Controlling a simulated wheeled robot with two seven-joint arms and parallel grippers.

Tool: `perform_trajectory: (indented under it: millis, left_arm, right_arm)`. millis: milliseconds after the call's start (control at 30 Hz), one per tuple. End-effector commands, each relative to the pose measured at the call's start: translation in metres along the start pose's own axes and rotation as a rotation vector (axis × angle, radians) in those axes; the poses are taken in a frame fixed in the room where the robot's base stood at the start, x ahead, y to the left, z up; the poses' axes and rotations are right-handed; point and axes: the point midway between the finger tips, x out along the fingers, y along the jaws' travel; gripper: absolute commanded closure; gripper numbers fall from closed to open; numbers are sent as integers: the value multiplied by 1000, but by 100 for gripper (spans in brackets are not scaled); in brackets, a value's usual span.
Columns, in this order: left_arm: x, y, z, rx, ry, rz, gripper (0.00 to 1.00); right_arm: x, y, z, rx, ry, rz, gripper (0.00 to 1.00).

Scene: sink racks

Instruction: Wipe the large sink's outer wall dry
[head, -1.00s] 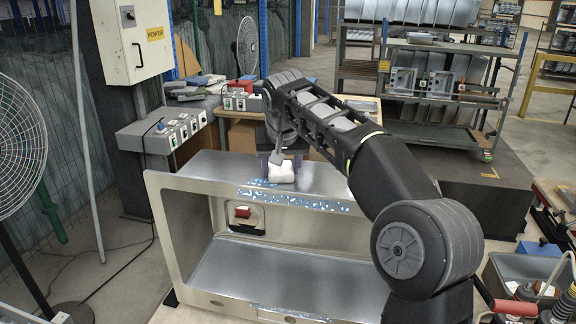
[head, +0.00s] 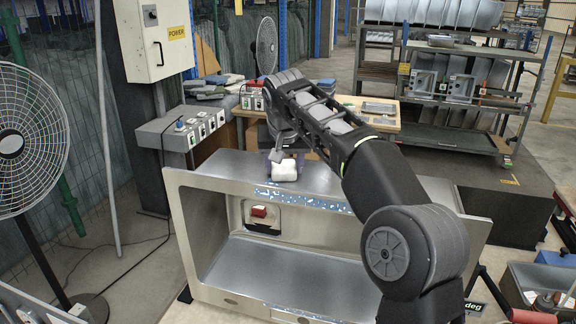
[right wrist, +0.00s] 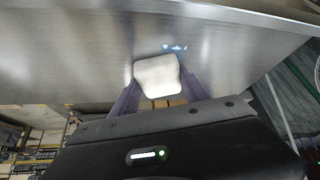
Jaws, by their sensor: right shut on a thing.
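The large sink (head: 330,270) is a grey metal box standing with its open side toward me. Its upward-facing outer wall (head: 225,170) shows blue-white wet patches (head: 300,199) along the front edge. My right gripper (head: 285,165) is shut on a white cloth pad (head: 286,171) over this wall, left of its middle. In the right wrist view the pad (right wrist: 158,75) sits between the purple fingers against the metal, with a small wet patch (right wrist: 175,48) just beyond it. I cannot tell whether it presses on the wall. My left gripper does not show.
A fan (head: 28,140) stands at the left, and a second fan (head: 266,45) stands behind. A switch box (head: 190,130) on a bench is behind the sink's left end. A rack cart (head: 450,100) stands at the back right. A grey bin (head: 530,285) is at the lower right.

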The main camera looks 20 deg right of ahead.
Motion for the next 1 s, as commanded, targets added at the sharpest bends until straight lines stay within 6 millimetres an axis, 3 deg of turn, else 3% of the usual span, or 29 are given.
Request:
perform_trajectory:
  millis: [267,633,1000]
  left_arm:
    - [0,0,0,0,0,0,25]
    - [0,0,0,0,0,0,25]
    - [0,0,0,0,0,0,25]
  right_arm:
    - [2,-4,0,-2,-4,0,92]
    - [4,-31,-10,-1,-1,0,92]
    - [4,-33,-11,0,0,1,92]
